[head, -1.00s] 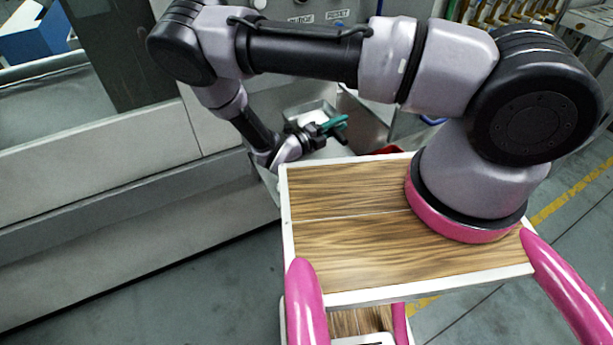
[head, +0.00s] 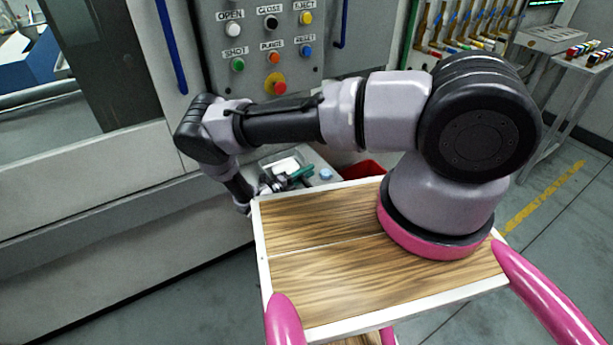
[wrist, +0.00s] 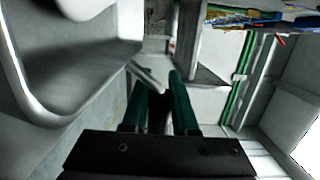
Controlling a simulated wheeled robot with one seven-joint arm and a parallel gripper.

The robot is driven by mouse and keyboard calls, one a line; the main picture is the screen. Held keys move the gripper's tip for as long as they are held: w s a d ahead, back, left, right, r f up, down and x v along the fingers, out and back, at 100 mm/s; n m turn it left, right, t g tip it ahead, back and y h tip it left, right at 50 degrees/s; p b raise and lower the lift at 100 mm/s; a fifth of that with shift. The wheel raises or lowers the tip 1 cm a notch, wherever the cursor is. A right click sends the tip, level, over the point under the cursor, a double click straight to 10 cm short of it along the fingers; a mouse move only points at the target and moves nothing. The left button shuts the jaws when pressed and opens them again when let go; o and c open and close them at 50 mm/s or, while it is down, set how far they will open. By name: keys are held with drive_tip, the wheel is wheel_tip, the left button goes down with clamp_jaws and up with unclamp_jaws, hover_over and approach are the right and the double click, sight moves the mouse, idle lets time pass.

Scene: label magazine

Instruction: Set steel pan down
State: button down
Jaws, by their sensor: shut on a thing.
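The steel pan (wrist: 75,75) fills the left of the wrist view, grey and shiny with a rounded rim. My gripper (wrist: 160,85) has green fingers, shut on a thin metal strip at the pan's right side; the exact contact is dark and hard to make out. In the head view my gripper (head: 298,174) shows small beyond the wooden top, beside a pale shiny shape (head: 284,164) that looks like the pan. Whether the pan touches a surface beneath it cannot be told.
My gripper is by a grey bench or tray surface (head: 318,160) with a light-blue round thing (head: 325,174) on it. A red bin (head: 362,170) stands to the right. A machine panel with several buttons (head: 268,45) rises behind.

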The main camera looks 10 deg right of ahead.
drive_tip(key=shift+f, duration=0.65)
drive_tip(key=c, duration=0.7)
unclamp_jaws()
drive_tip(key=shift+f, duration=0.1)
drive_tip(key=shift+s+a, duration=0.1)
drive_tip(key=shift+a, duration=0.25)
drive_tip(key=v, duration=1.1)
drive_tip(key=shift+s+a, duration=0.1)
drive_tip(key=shift+s, duration=0.05)
